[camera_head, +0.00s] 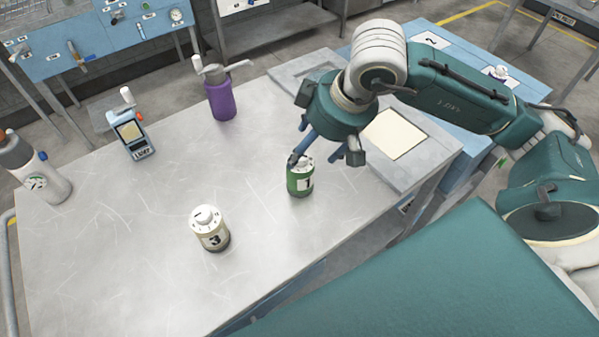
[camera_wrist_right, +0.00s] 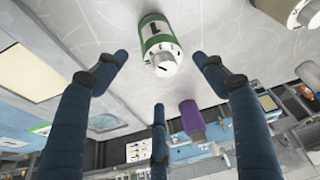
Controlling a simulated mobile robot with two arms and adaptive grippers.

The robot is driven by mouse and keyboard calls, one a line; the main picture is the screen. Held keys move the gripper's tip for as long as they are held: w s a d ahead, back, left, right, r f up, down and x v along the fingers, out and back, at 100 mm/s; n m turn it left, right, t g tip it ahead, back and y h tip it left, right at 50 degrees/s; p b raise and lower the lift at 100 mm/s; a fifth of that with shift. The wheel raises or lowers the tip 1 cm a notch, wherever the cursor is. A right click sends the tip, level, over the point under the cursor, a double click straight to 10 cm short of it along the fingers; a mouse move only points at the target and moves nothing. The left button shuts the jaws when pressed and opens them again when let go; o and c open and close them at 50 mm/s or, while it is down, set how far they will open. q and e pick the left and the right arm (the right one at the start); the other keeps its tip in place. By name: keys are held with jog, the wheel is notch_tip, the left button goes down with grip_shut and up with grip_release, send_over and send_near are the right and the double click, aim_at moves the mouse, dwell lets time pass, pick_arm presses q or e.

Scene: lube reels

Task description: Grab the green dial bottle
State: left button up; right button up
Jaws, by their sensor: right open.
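The green dial bottle (camera_head: 300,182), marked 1 with a white dial on top, stands upright on the grey metal table (camera_head: 130,260). In the right wrist view the green bottle (camera_wrist_right: 157,42) shows beyond the fingertips, between the two upper fingers. My right gripper (camera_head: 327,158) is open and empty, just above and to the right of the bottle in the head view; one finger overlaps the bottle's top there. The right gripper (camera_wrist_right: 158,75) also shows its spread fingers in the wrist view. Whether a finger touches the bottle I cannot tell. My left gripper is not in view.
A cream dial bottle marked 3 (camera_head: 211,232) stands left of and nearer than the green one.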

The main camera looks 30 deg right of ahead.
aim_at(301, 164)
jog(key=shift+x, duration=1.05)
jog(key=p+x, duration=0.1)
jog(key=x, duration=0.2)
jog(key=s+p+x, duration=0.1)
jog(key=shift+w+a+f+p, duration=0.15)
jog(key=shift+a+f+p, duration=0.15)
jog(key=shift+a+f, duration=0.1)
jog(key=shift+w+f, duration=0.15)
jog(key=shift+f, duration=0.2)
jog(key=c, duration=1.3)
jog(key=shift+r, duration=0.1)
jog(key=shift+c, duration=0.2)
